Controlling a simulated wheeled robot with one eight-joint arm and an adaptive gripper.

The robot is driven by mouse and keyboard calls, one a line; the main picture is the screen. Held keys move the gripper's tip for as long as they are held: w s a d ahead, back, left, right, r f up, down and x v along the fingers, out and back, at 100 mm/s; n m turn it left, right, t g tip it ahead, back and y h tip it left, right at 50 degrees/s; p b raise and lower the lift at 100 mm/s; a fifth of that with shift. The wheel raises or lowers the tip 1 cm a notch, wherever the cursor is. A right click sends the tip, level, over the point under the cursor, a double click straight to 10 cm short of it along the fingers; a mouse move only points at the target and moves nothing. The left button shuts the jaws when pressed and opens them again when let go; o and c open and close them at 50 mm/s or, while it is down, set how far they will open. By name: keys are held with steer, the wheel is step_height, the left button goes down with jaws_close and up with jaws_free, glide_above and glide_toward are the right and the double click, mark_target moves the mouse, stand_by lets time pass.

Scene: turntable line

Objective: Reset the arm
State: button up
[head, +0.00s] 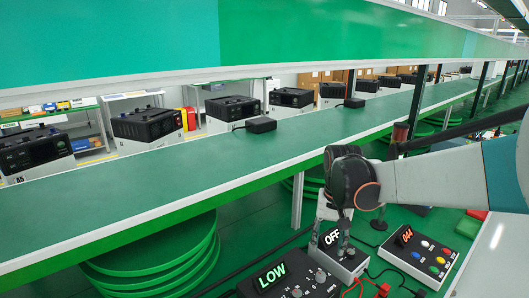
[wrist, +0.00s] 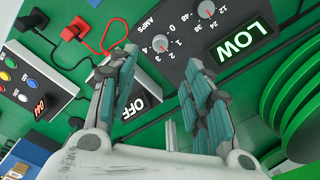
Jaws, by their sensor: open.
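My gripper (head: 331,243) hangs at the end of my arm at the right of the head view, fingers pointing down over a box reading OFF (head: 350,264). In the wrist view its two teal-padded fingers (wrist: 161,64) are spread apart, with nothing held between them. The OFF box (wrist: 140,102) shows partly behind the left finger. A dark unit with a lit LOW display (head: 272,275) and dials stands left of the OFF box; it also shows beyond the fingers in the wrist view (wrist: 215,52). I cannot tell whether the fingers touch either box.
A control box with coloured buttons (head: 424,248) reads 044 at the right. Red and black cables (wrist: 110,35) lie near the boxes. A long green shelf (head: 200,165) carries a small black box (head: 261,125). Stacked green discs (head: 165,262) stand below it.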

steer(key=s+r+n+t, duration=0.1)
steer(key=s+r+t, duration=0.1)
steer(key=s, duration=0.8)
steer(key=s+r+n+t, duration=0.2)
steer(key=s+r+t, duration=0.1)
steer(key=s, duration=0.8)
steer(key=shift+r+t, duration=0.15)
steer(key=shift+t, duration=0.65)
